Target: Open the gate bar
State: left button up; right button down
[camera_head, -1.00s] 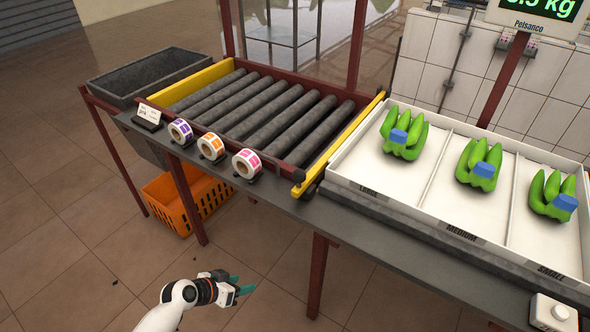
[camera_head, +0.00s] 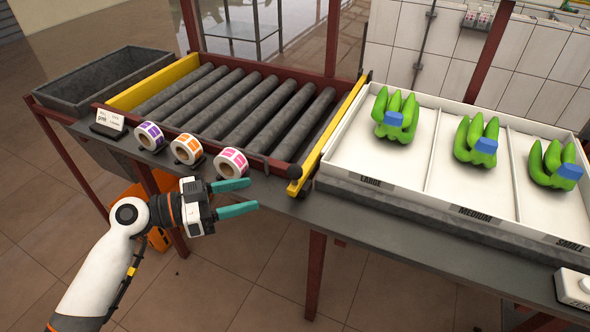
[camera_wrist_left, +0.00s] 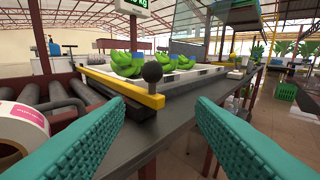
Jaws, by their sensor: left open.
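The yellow gate bar (camera_head: 330,135) lies along the right end of the roller conveyor (camera_head: 250,105), between the rollers and the white sorting tray (camera_head: 345,165). Its near end carries a dark round knob (camera_head: 294,172). In the left wrist view the gate bar (camera_wrist_left: 122,88) runs across ahead of me, with the black ball knob (camera_wrist_left: 152,72) standing up near its right end. My left gripper (camera_head: 253,195) is open and empty, left of and nearer than the knob, at the table's front edge. In the wrist view the knob appears between the teal fingers, farther off. My right gripper is out of view.
Purple, orange and pink label rolls (camera_head: 232,162) stand close behind my left gripper. Green banana bunches (camera_head: 395,112) with blue labels lie in the tray's compartments. A grey bin (camera_head: 110,80) is at far left. The dark table strip (camera_head: 400,225) before the tray is bare.

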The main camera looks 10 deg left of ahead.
aim_at(290, 168)
pick_arm(q)
jog(key=w+d+p, duration=0.1)
jog(key=w+d, duration=0.1)
jog(key=d, duration=0.1)
jog(key=w+d+r+p, duration=0.1)
jog(key=w+d, duration=0.1)
jog(key=d, duration=0.1)
jog(key=w+d+p, duration=0.1)
jog(key=w+d, duration=0.1)
jog(key=shift+d+r, duration=0.4)
jog(key=shift+w+d+f+p, duration=0.1)
jog(key=shift+w+d+p, duration=0.15)
jog(key=shift+d, duration=0.25)
jog(key=shift+s, duration=0.1)
grip_shut()
